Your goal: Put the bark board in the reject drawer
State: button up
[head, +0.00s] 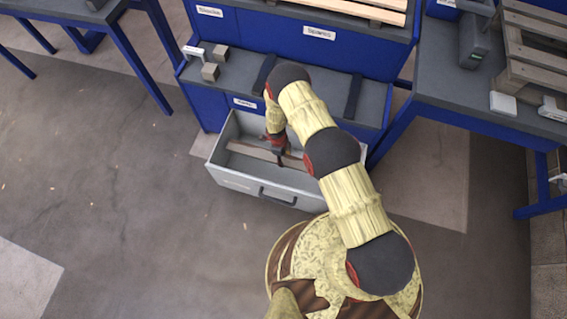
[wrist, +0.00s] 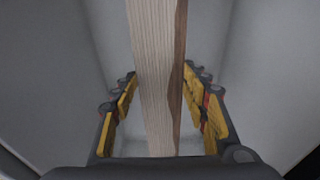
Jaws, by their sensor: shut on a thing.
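The bark board (head: 250,152) is a long pale wooden board inside the open grey reject drawer (head: 233,182). In the wrist view the board (wrist: 152,75) runs lengthwise between the fingers, with a darker brown strip of bark along its right edge. My gripper (head: 279,156) reaches down into the drawer and is shut on the board; its yellow-padded fingers (wrist: 160,112) lie on either side of it. The drawer's pale walls and floor (wrist: 70,70) surround the board in the wrist view. I cannot tell whether the board touches the drawer floor. My arm hides the drawer's right part.
The drawer is pulled out from under a blue bench (head: 200,100), with its handle (head: 277,196) at the front. Small grey blocks (head: 210,71) stand on the bench's left. A second bench (head: 460,108) with pallets (head: 535,50) stands right. The floor to the left is clear.

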aim_at(283, 159)
jog(key=shift+f+b, duration=0.8)
jog(key=shift+f, duration=1.4)
jog(key=shift+f, duration=0.6)
jog(key=o, duration=1.3)
jog(key=shift+o, duration=0.2)
jog(key=r+p, duration=0.1)
jog(key=r, duration=0.3)
jog(key=a+r+p, duration=0.1)
jog(key=r+p, duration=0.1)
jog(key=r, duration=0.2)
jog(key=r+p, duration=0.1)
jog(key=r, duration=0.4)
jog(key=shift+w+a, duration=0.2)
jog(key=shift+w, duration=0.1)
